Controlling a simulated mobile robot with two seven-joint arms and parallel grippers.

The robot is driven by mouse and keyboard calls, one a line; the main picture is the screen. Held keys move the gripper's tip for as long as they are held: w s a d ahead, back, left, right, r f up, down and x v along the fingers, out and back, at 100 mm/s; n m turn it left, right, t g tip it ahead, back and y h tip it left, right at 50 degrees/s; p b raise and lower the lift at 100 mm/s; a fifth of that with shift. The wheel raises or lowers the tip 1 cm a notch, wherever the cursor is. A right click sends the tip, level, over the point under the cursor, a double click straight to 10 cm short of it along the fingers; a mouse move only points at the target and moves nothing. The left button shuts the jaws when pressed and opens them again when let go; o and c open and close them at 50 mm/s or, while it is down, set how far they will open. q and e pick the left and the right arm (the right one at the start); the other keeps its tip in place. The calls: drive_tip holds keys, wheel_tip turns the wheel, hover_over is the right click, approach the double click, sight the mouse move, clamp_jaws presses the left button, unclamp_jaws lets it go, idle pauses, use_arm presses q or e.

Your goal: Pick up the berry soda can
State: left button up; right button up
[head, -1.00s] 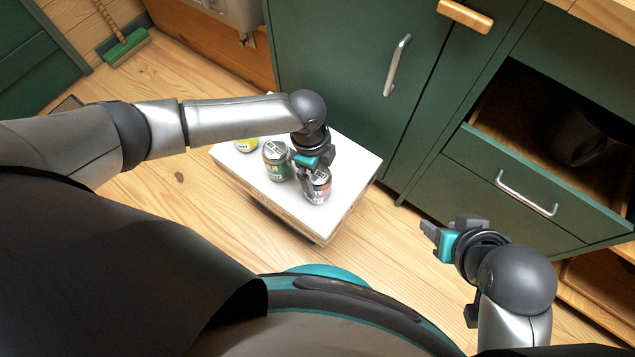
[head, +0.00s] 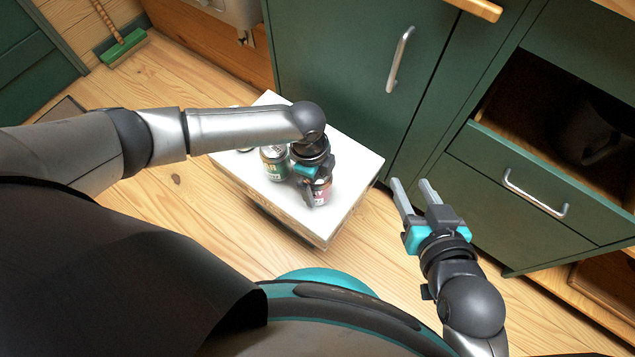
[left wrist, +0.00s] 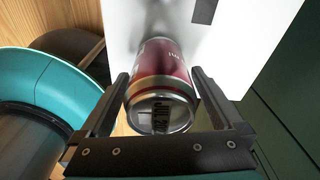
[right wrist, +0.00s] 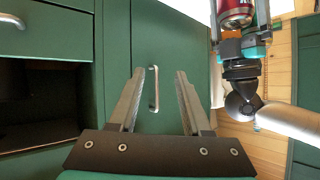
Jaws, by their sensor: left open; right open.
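The berry soda can (head: 321,191), pink-red with a silver top, stands near the front right edge of the white stand top (head: 352,150). My left gripper (head: 311,188) is over it, partly hiding it. In the left wrist view the can (left wrist: 160,70) is between the two open fingers, with small gaps on both sides. The right wrist view also shows the red can (right wrist: 236,14) at my left gripper. My right gripper (head: 412,186) is open and empty, right of the stand, in front of the green cabinet.
A green can (head: 273,165) stands just left of my left gripper. Another can (head: 245,150) is mostly hidden behind my left arm. The green cabinet (head: 345,65) borders the stand behind, with an open compartment and a drawer (head: 520,190) at right.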

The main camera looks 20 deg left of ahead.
use_arm(q)
drive_tip(key=shift+f, duration=0.5)
use_arm(e)
drive_tip(key=shift+w+a+r+t+y, duration=0.15)
drive_tip(key=shift+a+r+t+y, duration=0.15)
drive_tip(key=shift+a+t, duration=0.35)
use_arm(q)
drive_tip(key=c, duration=1.5)
drive_tip(key=shift+d, duration=0.1)
clamp_jaws()
drive_tip(key=shift+r, duration=0.2)
use_arm(e)
drive_tip(key=shift+d, duration=0.2)
